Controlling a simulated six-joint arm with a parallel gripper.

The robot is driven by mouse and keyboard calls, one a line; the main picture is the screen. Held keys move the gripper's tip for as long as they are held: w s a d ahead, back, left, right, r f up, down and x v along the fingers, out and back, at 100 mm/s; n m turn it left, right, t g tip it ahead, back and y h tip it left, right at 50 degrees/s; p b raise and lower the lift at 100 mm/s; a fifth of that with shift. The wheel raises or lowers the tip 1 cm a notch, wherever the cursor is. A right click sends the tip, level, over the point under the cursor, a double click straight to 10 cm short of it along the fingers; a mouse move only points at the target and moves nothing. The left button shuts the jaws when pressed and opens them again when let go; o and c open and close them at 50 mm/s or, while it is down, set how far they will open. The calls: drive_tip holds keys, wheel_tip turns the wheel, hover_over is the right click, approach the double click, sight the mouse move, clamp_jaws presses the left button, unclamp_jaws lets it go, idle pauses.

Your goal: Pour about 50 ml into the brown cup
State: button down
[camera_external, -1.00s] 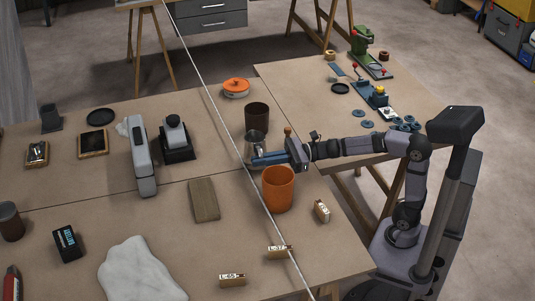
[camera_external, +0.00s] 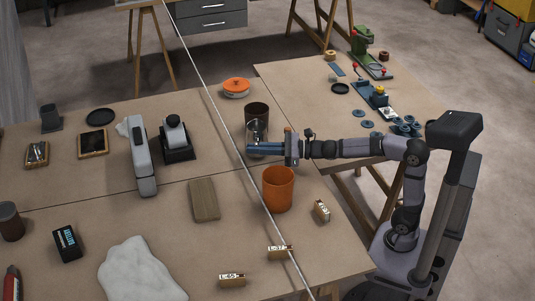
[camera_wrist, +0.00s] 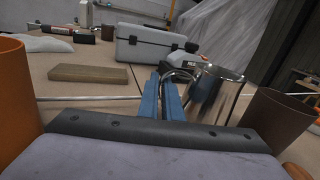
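The brown cup (camera_external: 257,110) stands on the bench; it shows at the right edge in the wrist view (camera_wrist: 278,115). A shiny, clear or metal jug (camera_external: 255,135) is just in front of it in the external view and hides its lower part. In the wrist view the jug (camera_wrist: 217,98) is upright, beside the fingers, with its looped handle at them. My gripper (camera_external: 252,148), with blue fingers, is shut on the jug's handle. The fingers also show in the wrist view (camera_wrist: 167,96). The jug appears raised off the bench. Its contents cannot be made out.
An orange cup (camera_external: 278,190) stands close in front of my gripper. A thin pale rod or line (camera_external: 225,122) crosses the view over the bench. A wooden block (camera_external: 204,200) lies to the left.

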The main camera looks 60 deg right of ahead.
sight(256, 140)
drive_tip(key=shift+r, duration=0.2)
drive_tip(key=r+p, duration=0.1)
drive_tip(key=p, duration=0.1)
drive_tip(key=m+p, duration=0.1)
drive_tip(key=p, duration=0.1)
drive_tip(key=d+r+p, duration=0.1)
drive_tip(key=p, duration=0.1)
drive_tip(key=shift+w+r+m, duration=0.25)
drive_tip(key=shift+r+m, duration=0.05)
drive_tip(key=shift+m, duration=0.1)
drive_tip(key=r+m+p, duration=0.1)
drive_tip(key=p, duration=0.2)
drive_tip(key=d+r+p, duration=0.1)
drive_tip(key=p, duration=0.1)
drive_tip(key=shift+w+d+r+m+p, duration=0.1)
drive_tip(key=shift+w+d+m+p, duration=0.05)
drive_tip(key=shift+w+m+p, duration=0.25)
drive_tip(key=w+d+r+m+p, duration=0.3)
drive_tip(key=d+r+m+p, duration=0.4)
drive_tip(key=p, duration=1.6)
wheel_tip(256, 140, up, 2)
drive_tip(key=shift+w+r+m+g+p, duration=0.1)
drive_tip(key=shift+w+m+g+p, duration=0.25)
drive_tip(key=shift+m, duration=0.85)
drive_tip(key=shift+w+d+m+p, duration=0.1)
drive_tip(key=shift+d+m+p, duration=0.25)
drive_tip(key=shift+m+p, duration=0.25)
